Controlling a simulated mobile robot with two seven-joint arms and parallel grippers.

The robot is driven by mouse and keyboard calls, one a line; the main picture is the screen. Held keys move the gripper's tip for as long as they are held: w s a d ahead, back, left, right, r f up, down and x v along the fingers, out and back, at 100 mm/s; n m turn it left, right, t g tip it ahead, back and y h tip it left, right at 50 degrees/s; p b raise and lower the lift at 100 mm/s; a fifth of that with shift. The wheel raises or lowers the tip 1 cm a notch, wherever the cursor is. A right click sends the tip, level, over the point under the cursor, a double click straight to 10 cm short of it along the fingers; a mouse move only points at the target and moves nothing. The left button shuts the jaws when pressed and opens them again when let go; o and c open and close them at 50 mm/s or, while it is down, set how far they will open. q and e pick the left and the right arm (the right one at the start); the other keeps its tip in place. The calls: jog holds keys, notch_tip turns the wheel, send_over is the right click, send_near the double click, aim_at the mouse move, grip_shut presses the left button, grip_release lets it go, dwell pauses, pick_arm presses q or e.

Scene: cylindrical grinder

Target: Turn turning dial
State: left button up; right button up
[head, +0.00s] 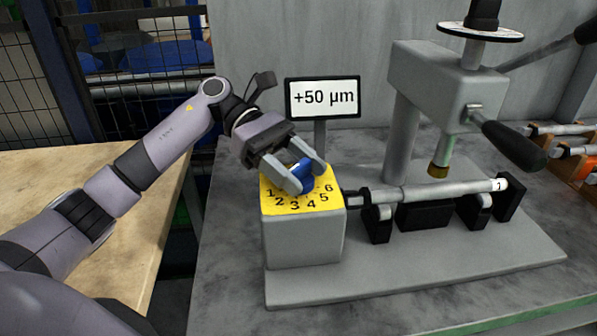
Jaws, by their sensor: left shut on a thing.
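The turning dial (307,184) is a blue knob on the yellow numbered top face (318,206) of a grey block. Numbers 1 to 6 run around its front side. My left gripper (307,176) reaches in from the left and is shut on the dial, with one finger on each side of it. The fingers hide part of the knob and the back of the yellow face, so I cannot tell which number the dial points to. My right gripper is not in view.
A sign reading "+50 µm" (323,97) stands just behind the dial block. To the right, a metal shaft (440,191) lies on black supports under a grey press-like head (447,78) with a black-handled lever (513,145). A wooden table (100,200) is at left.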

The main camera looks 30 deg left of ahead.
pick_arm(q)
jog(key=o, duration=1)
jog(key=shift+c, duration=0.2)
jog(key=shift+a, duration=0.1)
jog(key=shift+b+v, duration=0.35)
jog(key=shift+v, duration=3.2)
